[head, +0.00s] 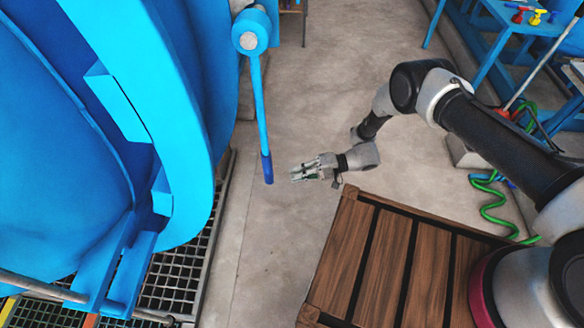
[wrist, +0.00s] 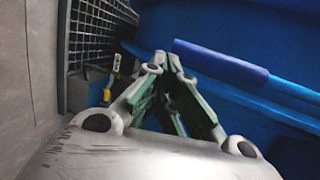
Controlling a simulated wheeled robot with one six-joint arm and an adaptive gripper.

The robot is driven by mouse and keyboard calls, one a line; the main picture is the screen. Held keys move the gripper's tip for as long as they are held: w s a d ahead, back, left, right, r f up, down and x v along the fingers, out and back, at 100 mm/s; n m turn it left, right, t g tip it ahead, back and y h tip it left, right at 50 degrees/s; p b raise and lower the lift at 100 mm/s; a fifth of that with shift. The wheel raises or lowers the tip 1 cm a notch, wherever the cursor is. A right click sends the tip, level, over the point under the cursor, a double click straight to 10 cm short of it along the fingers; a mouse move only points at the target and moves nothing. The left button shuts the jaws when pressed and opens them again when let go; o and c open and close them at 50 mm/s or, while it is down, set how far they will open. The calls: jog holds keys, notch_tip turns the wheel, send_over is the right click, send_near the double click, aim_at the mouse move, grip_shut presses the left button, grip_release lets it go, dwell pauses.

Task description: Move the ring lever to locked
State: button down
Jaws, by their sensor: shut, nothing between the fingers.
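The ring lever (head: 261,115) is a blue rod with a darker blue grip at its lower end. It hangs down from a round pivot on the side of the big blue autoclave (head: 160,60). In the wrist view its dark blue grip (wrist: 220,62) lies across the upper right, just beyond the fingertips. My gripper (head: 293,174) is shut and empty, to the right of the grip in the head view, with a small gap seen between them. In the wrist view my gripper (wrist: 165,68) has its fingertips together, pointing toward the autoclave side.
A dark floor grating (head: 178,270) runs along the autoclave's base. A slatted wooden platform (head: 375,260) is at the lower right. A blue bench (head: 500,40), a green coiled hose (head: 490,205) and a rod are at the right. The concrete floor (head: 320,80) between is clear.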

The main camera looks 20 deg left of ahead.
jog(key=f+v, duration=0.1)
jog(key=v, duration=0.7)
jog(key=shift+w+d+f, duration=0.15)
jog(key=shift+d+f, duration=0.05)
jog(key=shift+f, duration=0.15)
